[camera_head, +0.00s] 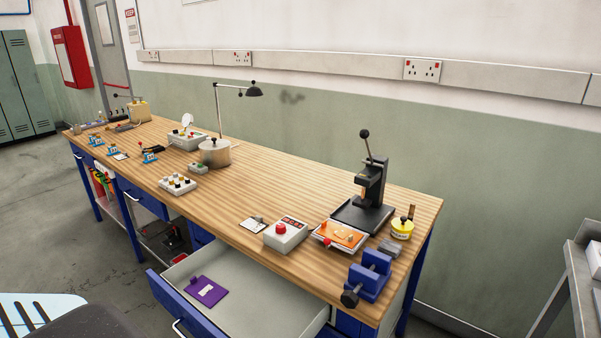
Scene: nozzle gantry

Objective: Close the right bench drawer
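The right bench drawer (265,309) is pulled well out from under the front of the long wooden workbench (290,185). Its tray is light grey and its front (184,304) is blue. A silver bar handle (178,327) on the front shows partly at the bottom edge of the picture. A purple flat item (206,291) with a small pale label lies inside the drawer, near its front. Neither of my grippers is in view.
A control box with a red button (286,235), an orange-topped tray (341,236), a lever press (369,195) and a blue vise (368,277) stand on the bench above the drawer. Grey floor (55,235) lies open to the left. A grey side table (575,280) stands at right.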

